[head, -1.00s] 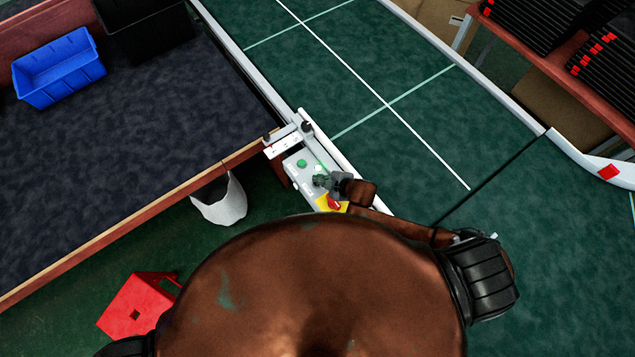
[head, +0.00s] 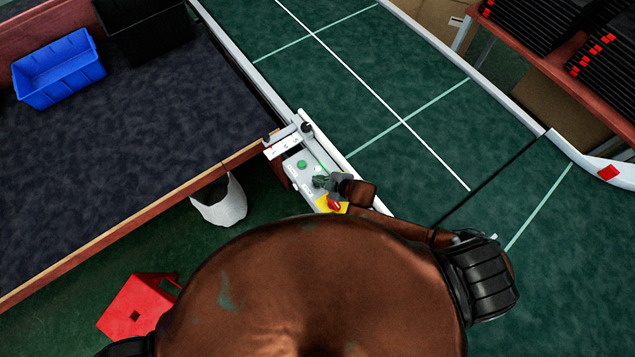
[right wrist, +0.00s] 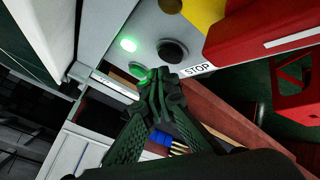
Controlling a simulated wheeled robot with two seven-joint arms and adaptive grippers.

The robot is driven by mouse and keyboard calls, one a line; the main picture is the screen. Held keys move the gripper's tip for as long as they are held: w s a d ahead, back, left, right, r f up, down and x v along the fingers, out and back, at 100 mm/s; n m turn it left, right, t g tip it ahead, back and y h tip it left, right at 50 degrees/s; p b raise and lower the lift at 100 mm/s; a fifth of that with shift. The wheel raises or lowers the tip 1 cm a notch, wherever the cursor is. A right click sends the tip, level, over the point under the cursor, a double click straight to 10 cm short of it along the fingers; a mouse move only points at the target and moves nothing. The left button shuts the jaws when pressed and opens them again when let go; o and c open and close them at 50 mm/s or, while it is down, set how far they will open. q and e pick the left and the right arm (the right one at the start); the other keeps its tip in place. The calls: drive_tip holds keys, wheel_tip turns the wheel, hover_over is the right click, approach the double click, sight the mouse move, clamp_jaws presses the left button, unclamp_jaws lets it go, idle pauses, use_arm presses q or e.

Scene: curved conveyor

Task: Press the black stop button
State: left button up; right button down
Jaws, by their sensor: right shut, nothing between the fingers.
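The black stop button (right wrist: 172,52) shows in the right wrist view on a grey control panel, beside a white STOP label (right wrist: 196,70). My right gripper (right wrist: 158,82) is shut and empty, its fingertips close to the button; I cannot tell whether they touch it. In the head view my right gripper (head: 322,181) is over the control panel (head: 294,172) and hides the stop button. My left gripper is not in view.
A green button (head: 301,164) and a lit whitish button (right wrist: 128,45) are nearby. A red emergency knob (head: 334,204) on yellow sits at the panel's near end. The conveyor belt (head: 400,60) runs alongside. A blue bin (head: 58,75) stands on the table at left.

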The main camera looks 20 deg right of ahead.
drive_tip(key=shift+f, duration=0.15)
drive_tip(key=shift+f, duration=0.25)
drive_tip(key=shift+f, duration=0.5)
idle(0.8)
drive_tip(key=shift+r, duration=0.1)
drive_tip(key=shift+r+p, duration=0.8)
drive_tip(key=shift+p, duration=0.05)
wheel_tip(320, 180, up, 5)
drive_tip(key=p, duration=0.5)
drive_tip(key=shift+r, duration=0.1)
drive_tip(key=shift+s, duration=0.1)
idle(0.7)
